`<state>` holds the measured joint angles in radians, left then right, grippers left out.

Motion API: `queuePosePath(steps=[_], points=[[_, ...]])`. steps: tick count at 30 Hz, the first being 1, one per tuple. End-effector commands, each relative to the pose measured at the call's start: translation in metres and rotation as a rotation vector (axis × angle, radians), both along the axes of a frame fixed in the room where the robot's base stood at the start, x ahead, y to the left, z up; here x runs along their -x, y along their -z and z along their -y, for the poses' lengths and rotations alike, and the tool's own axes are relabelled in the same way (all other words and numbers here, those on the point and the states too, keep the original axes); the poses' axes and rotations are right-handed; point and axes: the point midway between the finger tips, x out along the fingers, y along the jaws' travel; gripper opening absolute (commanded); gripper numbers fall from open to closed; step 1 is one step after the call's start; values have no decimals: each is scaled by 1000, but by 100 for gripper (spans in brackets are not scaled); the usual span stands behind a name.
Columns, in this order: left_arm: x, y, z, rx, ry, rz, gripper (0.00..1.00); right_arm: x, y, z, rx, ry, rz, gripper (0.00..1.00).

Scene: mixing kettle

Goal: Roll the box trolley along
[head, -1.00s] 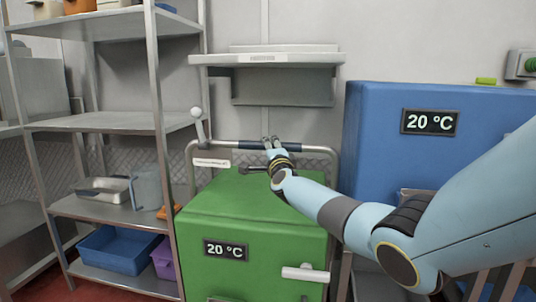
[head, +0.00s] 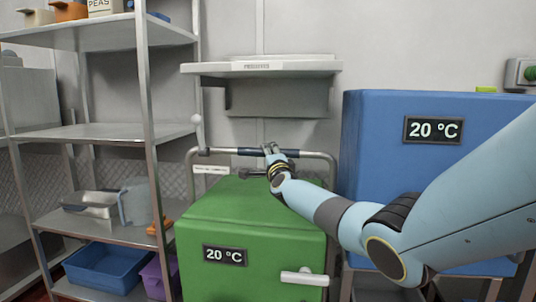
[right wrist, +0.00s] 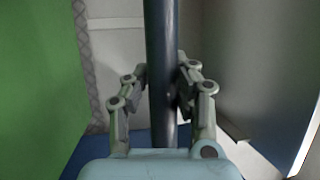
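The box trolley carries a green box (head: 252,225) with a "20 °C" display and a white latch on its front. Its tubular push handle (head: 222,151) rises behind the box and has a dark grip section in the middle. My right gripper (head: 271,150) reaches over the green lid to that dark section. In the right wrist view the dark bar (right wrist: 161,45) runs between the two fingers of my right gripper (right wrist: 162,85), which close in on it from both sides. My left gripper is in neither view.
A blue box (head: 385,165) stands close on the trolley's right. A metal shelf rack (head: 148,110) with bins and pans stands close on its left. A wall shelf (head: 215,69) hangs above the handle. The wall is close behind.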

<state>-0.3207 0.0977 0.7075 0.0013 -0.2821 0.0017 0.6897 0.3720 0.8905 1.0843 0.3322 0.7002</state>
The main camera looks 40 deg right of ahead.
Motion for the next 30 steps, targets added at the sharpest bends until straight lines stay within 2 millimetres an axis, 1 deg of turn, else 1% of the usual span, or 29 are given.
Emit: queuePosePath(steps=[1, 4, 9, 12, 17, 22, 30], points=[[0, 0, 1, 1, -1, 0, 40, 0, 0, 0, 0, 0, 0, 32], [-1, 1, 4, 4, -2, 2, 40, 0, 0, 0, -1, 0, 2, 45], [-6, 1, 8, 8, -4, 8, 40, 0, -1, -1, -2, -2, 3, 46], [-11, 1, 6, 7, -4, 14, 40, 0, -1, -1, -2, -2, 3, 46], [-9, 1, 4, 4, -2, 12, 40, 7, 1, -5, -1, -1, 5, 46], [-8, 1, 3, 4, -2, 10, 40, 29, 6, -16, -2, -5, 3, 46], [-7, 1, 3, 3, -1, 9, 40, 80, 17, -41, -1, -3, 1, 46]])
